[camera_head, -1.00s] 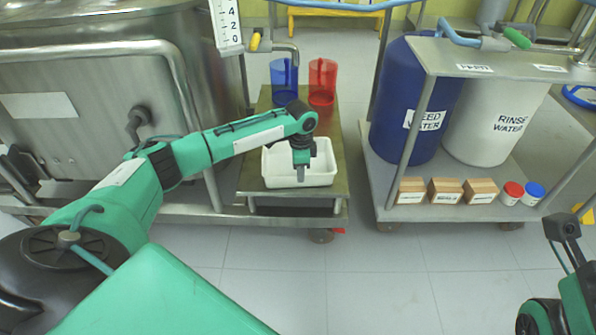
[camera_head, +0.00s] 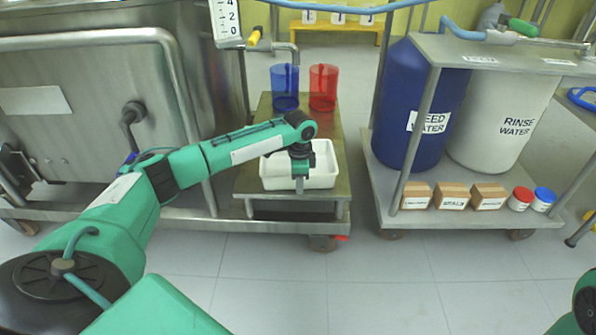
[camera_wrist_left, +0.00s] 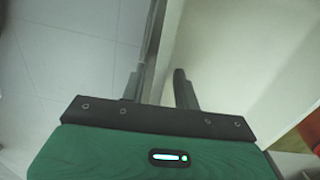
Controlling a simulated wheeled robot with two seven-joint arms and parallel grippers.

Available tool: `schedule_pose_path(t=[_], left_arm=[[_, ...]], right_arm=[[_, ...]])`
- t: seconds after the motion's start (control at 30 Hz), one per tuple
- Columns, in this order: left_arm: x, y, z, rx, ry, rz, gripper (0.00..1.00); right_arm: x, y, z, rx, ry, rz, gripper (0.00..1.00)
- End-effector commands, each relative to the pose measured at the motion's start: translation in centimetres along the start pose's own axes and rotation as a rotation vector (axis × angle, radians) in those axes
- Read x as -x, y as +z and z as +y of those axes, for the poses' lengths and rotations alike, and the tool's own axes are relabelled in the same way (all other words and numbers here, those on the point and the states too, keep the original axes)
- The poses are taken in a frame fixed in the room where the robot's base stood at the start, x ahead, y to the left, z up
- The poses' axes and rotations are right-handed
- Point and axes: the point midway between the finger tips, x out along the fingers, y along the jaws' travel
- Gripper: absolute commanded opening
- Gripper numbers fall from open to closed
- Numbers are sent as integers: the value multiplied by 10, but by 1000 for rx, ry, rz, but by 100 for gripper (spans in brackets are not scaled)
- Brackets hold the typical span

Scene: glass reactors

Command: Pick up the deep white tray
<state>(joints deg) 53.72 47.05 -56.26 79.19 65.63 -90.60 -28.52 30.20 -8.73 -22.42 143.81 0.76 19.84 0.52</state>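The deep white tray (camera_head: 326,173) rests on the steel cart (camera_head: 247,180) in the head view. One finger is on the floor side, the other on the tray's inner side. Contact with the wall cannot be made out. Only a bit of my right arm shows at the lower right; its gripper is out of view.
A blue jug (camera_head: 285,88) and a red jug (camera_head: 323,88) stand behind the tray. A steel vessel (camera_head: 90,110) is at left. A rack (camera_head: 385,190) at right holds drums, small boxes and two capped jars. The floor (camera_head: 380,280) in front is clear.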

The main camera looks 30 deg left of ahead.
Motion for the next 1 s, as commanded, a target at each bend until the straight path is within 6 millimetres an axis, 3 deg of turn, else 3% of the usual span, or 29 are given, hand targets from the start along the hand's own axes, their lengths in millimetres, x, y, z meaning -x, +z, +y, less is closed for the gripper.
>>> schedule_pose_path(t=[0.1, 0.27, 1.0], left_arm=[[1, 0, 0, 0, 0, 0, 31], [0, 0, 0, 0, 0, 0, 0], [5, 0, 2, -1, 4, -2, 0]], right_arm=[[0, 0, 0, 0, 0, 0, 36], [0, 0, 0, 0, 0, 0, 36], [0, 3, 0, 4, -5, -11, 36]])
